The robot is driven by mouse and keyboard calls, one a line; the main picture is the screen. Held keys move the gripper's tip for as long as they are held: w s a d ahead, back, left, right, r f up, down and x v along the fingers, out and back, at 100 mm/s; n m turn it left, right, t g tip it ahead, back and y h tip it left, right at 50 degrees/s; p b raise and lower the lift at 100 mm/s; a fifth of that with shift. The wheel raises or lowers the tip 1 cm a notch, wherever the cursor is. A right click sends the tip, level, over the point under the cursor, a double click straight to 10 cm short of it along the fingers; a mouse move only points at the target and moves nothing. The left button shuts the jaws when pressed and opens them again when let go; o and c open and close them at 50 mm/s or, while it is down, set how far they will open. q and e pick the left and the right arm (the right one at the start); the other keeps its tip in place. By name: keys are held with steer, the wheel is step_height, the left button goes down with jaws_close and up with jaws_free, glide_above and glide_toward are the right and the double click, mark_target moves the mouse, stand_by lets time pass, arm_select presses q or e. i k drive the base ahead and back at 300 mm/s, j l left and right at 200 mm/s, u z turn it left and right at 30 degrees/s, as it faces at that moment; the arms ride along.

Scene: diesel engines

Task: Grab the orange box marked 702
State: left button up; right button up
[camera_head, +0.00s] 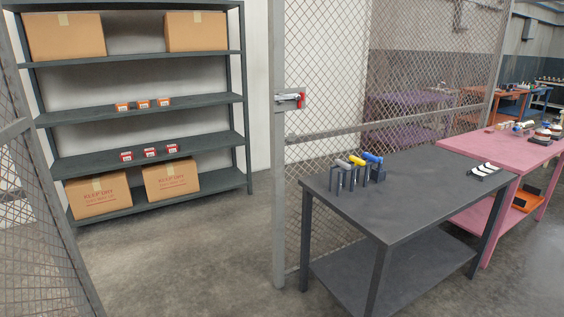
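Three small orange boxes stand in a row on a middle board of the dark metal shelf (72,117): a left one (122,106), a middle one (144,104) and a right one (164,102). Each has a pale label, too small to read, so I cannot tell which is marked 702. On the board below stand three small red boxes: left (126,156), middle (150,152) and right (172,149), also with pale labels. Neither of my grippers is in view.
Large cardboard boxes fill parts of the top (66,37) and bottom (171,178) boards. A wire-mesh fence with a post (279,200) and red-handled latch (300,100) borders the opening. A dark table (400,200) and pink table (500,153) stand right. Floor before the shelf is clear.

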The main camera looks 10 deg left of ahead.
mark_target(163, 101)
steer(key=i+j+u, duration=0.25)
steer(key=i+u, duration=0.15)
steer(key=i, duration=0.15)
steer(key=i+u, duration=0.4)
steer(key=i, duration=0.15)
steer(key=i+u, duration=0.35)
steer(key=i, duration=0.2)
steer(key=i+u, duration=0.1)
steer(key=i, duration=1.1)
steer(key=i+l, duration=0.2)
steer(key=i, duration=1)
steer(key=j+u, duration=0.05)
